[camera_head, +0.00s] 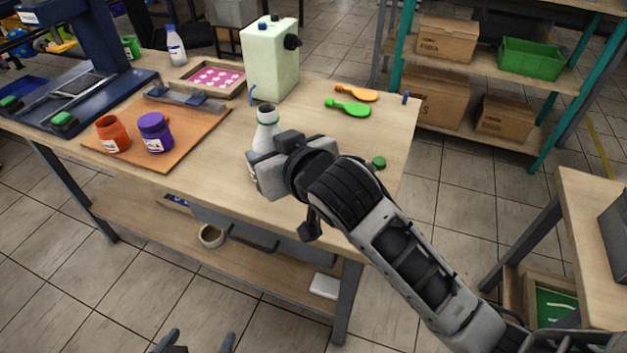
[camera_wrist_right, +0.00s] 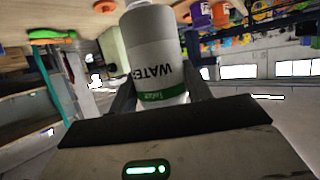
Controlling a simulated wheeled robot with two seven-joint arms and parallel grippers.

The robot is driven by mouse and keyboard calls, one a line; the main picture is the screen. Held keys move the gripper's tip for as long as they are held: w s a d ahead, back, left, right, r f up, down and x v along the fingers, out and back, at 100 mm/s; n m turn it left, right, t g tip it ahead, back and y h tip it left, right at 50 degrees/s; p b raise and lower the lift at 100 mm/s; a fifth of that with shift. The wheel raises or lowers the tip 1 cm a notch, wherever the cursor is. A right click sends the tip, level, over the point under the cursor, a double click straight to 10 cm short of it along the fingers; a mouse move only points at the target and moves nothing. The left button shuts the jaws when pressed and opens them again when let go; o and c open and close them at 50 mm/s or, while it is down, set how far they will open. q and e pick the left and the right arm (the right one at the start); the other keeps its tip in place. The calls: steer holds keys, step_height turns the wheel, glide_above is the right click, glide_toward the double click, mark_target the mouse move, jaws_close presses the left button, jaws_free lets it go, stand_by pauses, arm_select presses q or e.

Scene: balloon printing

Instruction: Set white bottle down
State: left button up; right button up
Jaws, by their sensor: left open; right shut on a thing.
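The white bottle (camera_head: 267,132) stands upright at the front part of the workbench, its top without a cap. My right gripper (camera_head: 262,158) is shut around its body, and the arm hides part of it. In the right wrist view the bottle (camera_wrist_right: 155,55) shows between the fingers, with a "WATER" label and a green band. I cannot tell surely whether its base touches the bench. A green cap (camera_head: 379,162) lies on the bench to the right. My left gripper (camera_head: 192,342) is open and empty, low in front of the bench at the bottom edge.
On the bench (camera_head: 205,166), an orange jar (camera_head: 112,133) and a purple jar (camera_head: 155,132) stand on a brown board. A pale green machine (camera_head: 270,58), a pink screen (camera_head: 215,77) and green and orange paddles (camera_head: 347,107) are behind. Bare bench lies right of the bottle.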

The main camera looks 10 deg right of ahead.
steer(key=shift+w+d+f, duration=0.9)
steer(key=shift+d+f, duration=1.15)
steer(key=shift+f, duration=0.1)
steer(key=shift+w+d+f, duration=0.95)
steer(key=shift+d+f, duration=1.15)
steer(key=shift+w+d+f, duration=0.9)
steer(key=shift+d+f, duration=1.15)
steer(key=shift+f, duration=0.1)
steer(key=shift+f, duration=0.15)
steer(key=o, duration=1.1)
steer(key=v, duration=1.2)
